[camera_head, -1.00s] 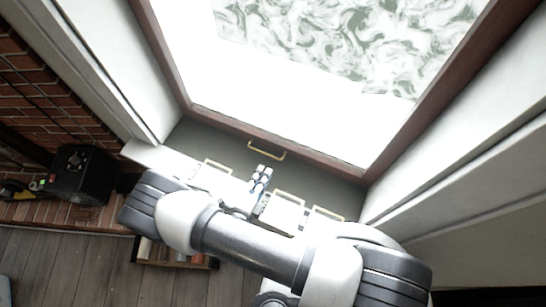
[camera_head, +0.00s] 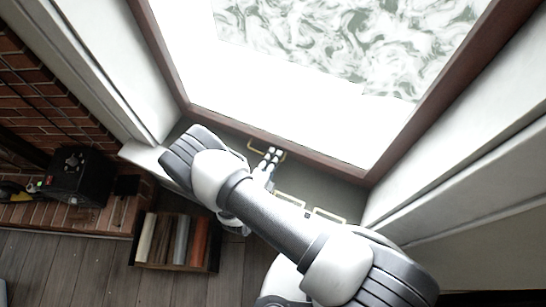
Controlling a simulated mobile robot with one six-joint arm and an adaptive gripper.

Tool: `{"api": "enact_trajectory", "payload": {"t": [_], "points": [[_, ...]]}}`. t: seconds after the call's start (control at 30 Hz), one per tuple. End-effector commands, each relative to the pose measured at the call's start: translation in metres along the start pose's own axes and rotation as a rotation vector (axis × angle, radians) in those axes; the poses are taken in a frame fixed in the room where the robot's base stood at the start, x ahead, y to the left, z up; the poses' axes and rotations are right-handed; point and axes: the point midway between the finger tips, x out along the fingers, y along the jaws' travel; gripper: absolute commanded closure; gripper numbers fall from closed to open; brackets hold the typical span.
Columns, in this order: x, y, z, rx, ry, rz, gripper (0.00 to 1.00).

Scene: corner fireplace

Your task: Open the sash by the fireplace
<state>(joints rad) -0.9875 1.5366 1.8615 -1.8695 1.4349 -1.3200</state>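The window sash by the brick fireplace has a brown frame (camera_head: 318,163) around a bright pane, with marbled grey-green patterning outside. A brass-coloured pull handle (camera_head: 254,148) sits at the sash's bottom edge, partly covered by my gripper. My gripper (camera_head: 274,154) reaches over the sill with its fingertips at or very near the right part of this handle. I cannot tell whether they touch it or how far the fingers are apart. The lower edge of the sash appears down, near the dark sill (camera_head: 342,190).
White window reveals flank the sash on the left (camera_head: 120,75) and right (camera_head: 450,145). A black box (camera_head: 80,178) sits on the brick hearth, and a crate of books (camera_head: 145,262) stands on the floor.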

Motion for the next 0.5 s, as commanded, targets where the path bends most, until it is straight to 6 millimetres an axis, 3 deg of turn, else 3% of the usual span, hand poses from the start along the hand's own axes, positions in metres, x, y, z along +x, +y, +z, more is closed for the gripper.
{"api": "enact_trajectory", "payload": {"t": [0.13,0.5], "points": [[-0.0001,0.0000,0.0000,0.000,0.000,0.000,1.00],[-0.0002,0.0001,-0.0002,0.000,0.000,0.000,1.00]]}}
